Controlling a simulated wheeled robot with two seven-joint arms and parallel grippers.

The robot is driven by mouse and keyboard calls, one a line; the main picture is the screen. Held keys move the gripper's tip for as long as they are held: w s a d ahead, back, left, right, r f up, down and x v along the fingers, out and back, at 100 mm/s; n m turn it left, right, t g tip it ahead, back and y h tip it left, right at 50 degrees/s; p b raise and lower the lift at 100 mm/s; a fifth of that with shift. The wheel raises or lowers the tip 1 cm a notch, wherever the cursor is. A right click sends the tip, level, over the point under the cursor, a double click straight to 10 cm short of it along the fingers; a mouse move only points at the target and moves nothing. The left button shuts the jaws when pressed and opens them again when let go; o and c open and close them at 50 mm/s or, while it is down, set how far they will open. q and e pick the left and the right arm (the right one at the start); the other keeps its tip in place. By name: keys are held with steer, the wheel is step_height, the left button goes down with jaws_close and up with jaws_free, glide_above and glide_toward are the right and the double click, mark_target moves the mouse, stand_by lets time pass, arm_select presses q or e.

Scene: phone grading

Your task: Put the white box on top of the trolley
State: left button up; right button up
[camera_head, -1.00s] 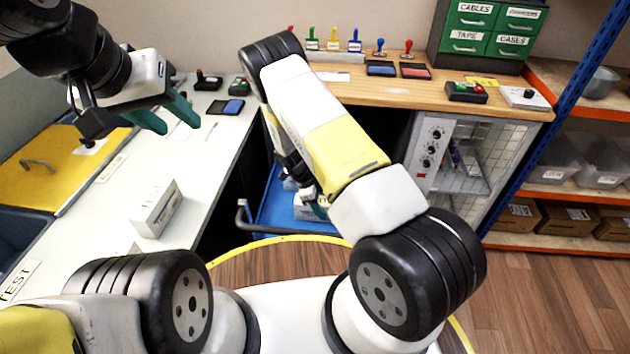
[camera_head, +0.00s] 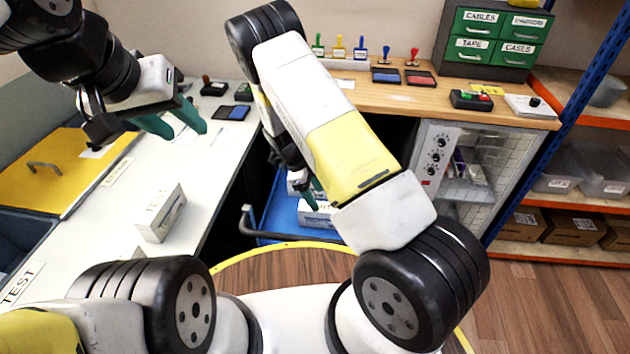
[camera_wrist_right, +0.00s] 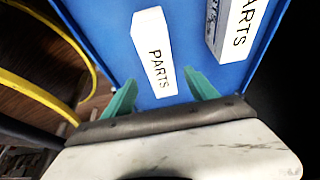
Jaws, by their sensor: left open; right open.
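A white box (camera_head: 160,214) stands on the white table at the left. The blue trolley (camera_head: 276,215) stands beyond my round base, partly hidden by my right arm. Two white boxes lettered PARTS lie on the trolley; the nearer one (camera_wrist_right: 154,50) shows in the right wrist view, with the other (camera_wrist_right: 236,25) to its right. My right gripper (camera_wrist_right: 163,93) is open above the trolley, its fingertips on either side of the nearer box's near end. Whether they touch it is unclear. My left gripper (camera_head: 184,124) is open and empty above the white table.
A wooden bench (camera_head: 400,100) with stamps and ink pads runs along the back. A glass-fronted cabinet (camera_head: 470,165) and blue-framed shelving (camera_head: 570,115) stand right. The trolley's handle (camera_head: 247,222) projects towards me.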

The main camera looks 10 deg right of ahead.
steer(key=shift+v, duration=1)
steer(key=s+d+r+n+t+y, duration=0.1)
steer(key=s+r+n+y, duration=0.2)
steer(key=r, duration=1)
steer(key=s+r+n+t+y, duration=0.15)
steer(key=r+n, duration=0.45)
steer(key=r, duration=0.7)
steer(key=s+d+r+n+t+y, duration=0.1)
steer(key=s+d+r+n+t, duration=0.1)
steer(key=s+r+n, duration=0.4)
steer(key=s+d+r+n+t+y, duration=0.1)
steer(key=s+d+r+n+t, duration=0.1)
steer(key=s+r+n, duration=0.4)
steer(key=s+r+t, duration=0.1)
steer(key=s+r, duration=0.2)
steer(key=s, duration=0.4)
steer(key=shift+s+r+n, duration=0.2)
steer(key=shift+r+n, duration=0.1)
steer(key=shift+n, duration=0.1)
